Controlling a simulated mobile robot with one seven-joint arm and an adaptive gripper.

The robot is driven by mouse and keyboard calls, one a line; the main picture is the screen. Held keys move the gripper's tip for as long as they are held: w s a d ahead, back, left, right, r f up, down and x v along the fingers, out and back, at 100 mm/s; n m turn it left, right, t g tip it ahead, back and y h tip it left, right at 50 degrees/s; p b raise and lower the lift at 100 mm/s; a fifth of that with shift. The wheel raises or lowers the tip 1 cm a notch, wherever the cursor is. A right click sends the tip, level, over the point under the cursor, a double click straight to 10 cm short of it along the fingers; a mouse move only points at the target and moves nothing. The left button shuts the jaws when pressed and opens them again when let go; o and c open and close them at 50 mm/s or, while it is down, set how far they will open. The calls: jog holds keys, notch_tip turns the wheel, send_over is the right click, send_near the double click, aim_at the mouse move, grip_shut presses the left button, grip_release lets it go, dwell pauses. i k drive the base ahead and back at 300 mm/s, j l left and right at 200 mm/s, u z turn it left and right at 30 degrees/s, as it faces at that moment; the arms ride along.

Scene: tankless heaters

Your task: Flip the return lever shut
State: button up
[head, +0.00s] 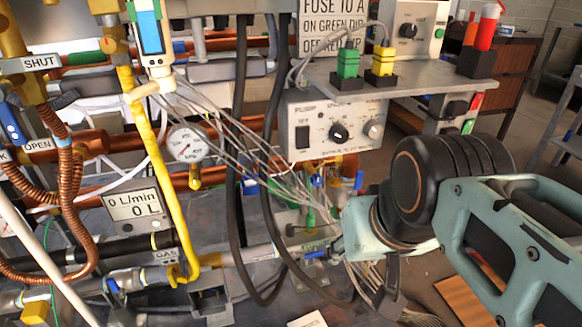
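No label reading "return" is legible, so I cannot tell which lever is the return lever. Several small blue levers show in the head view. One blue lever (315,254) lies on a fitting at lower centre, just left of my arm. Another blue lever (359,180) stands on a copper fitting above it. A larger blue lever (12,124) is at the far left, between a SHUT tag (41,62) and an OPEN tag (38,145). My gripper (388,290) appears as a dark part below my arm's wrist, mostly hidden. Its finger opening cannot be made out.
A yellow gas pipe (155,180), a pressure gauge (186,144) and copper coils (70,200) fill the left. Black hoses (238,150) hang at centre. A pump control box (335,128) and a shelf (365,75) sit above my wrist. Bare floor shows at right.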

aim_at(318, 253)
jog(key=l+u, duration=0.45)
jog(key=l, duration=0.25)
jog(key=l+u, duration=0.4)
jog(key=l, duration=0.3)
